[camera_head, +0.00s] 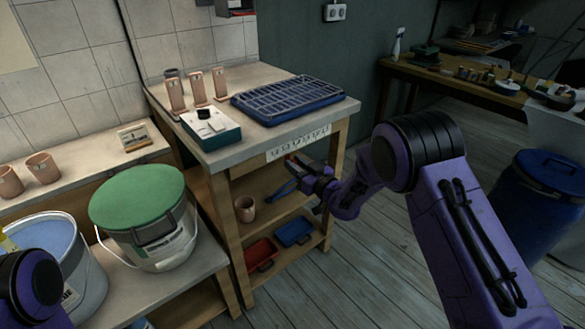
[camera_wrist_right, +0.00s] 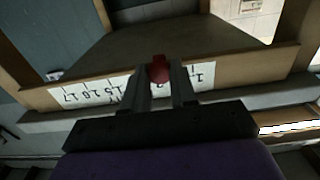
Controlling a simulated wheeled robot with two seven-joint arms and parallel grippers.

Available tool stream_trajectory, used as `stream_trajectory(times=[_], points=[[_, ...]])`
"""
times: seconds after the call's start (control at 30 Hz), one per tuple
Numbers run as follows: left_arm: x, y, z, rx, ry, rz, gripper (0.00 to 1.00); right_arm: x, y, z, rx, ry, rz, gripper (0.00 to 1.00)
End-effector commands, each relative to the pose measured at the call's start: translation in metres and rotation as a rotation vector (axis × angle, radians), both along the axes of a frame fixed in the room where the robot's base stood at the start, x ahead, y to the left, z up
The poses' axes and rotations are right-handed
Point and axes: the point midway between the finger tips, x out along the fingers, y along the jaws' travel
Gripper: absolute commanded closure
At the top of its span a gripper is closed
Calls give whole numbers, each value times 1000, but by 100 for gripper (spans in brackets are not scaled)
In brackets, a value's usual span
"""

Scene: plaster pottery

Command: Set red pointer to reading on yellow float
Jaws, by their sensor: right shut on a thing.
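A white number scale (camera_head: 298,143) runs along the front edge of the workbench. My right gripper (camera_head: 297,165) is at this scale, below the bench top. In the right wrist view, its fingers (camera_wrist_right: 163,84) are shut on the red pointer (camera_wrist_right: 158,69), which lies in front of the scale (camera_wrist_right: 100,91). The fingers hide part of the scale's middle; some numbers such as 17 and 16 show upside down. A yellow piece (camera_head: 8,243) shows at the left bucket; I cannot tell its reading. My left gripper is not in view; only part of that arm shows.
The bench carries a blue grid tray (camera_head: 288,98), a teal box (camera_head: 210,130) and several clay pieces. A green-lidded bucket (camera_head: 140,196) and an open bucket (camera_head: 50,245) stand at left. Shelves below hold a cup (camera_head: 245,209), a red tray (camera_head: 261,253) and a blue tray (camera_head: 294,231).

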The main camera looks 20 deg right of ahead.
Motion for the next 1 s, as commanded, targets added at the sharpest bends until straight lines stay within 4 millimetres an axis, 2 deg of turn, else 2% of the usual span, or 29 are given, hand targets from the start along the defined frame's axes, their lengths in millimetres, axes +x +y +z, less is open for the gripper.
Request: stream_trajectory(times=[0.07,0.1,0.17,0.43,0.53,0.8,1.0], points=[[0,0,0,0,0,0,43,0,0,0,1,1,1,100],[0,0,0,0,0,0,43,0,0,0,1,1,1,67],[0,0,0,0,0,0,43,0,1,0,1,1,1,49],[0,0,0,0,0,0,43,-1,1,0,0,1,1,49],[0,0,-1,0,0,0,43,-7,-2,-1,-1,2,1,49],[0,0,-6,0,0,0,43,-65,-23,-2,0,4,0,49],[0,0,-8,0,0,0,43,-94,-34,-1,1,1,0,49]])
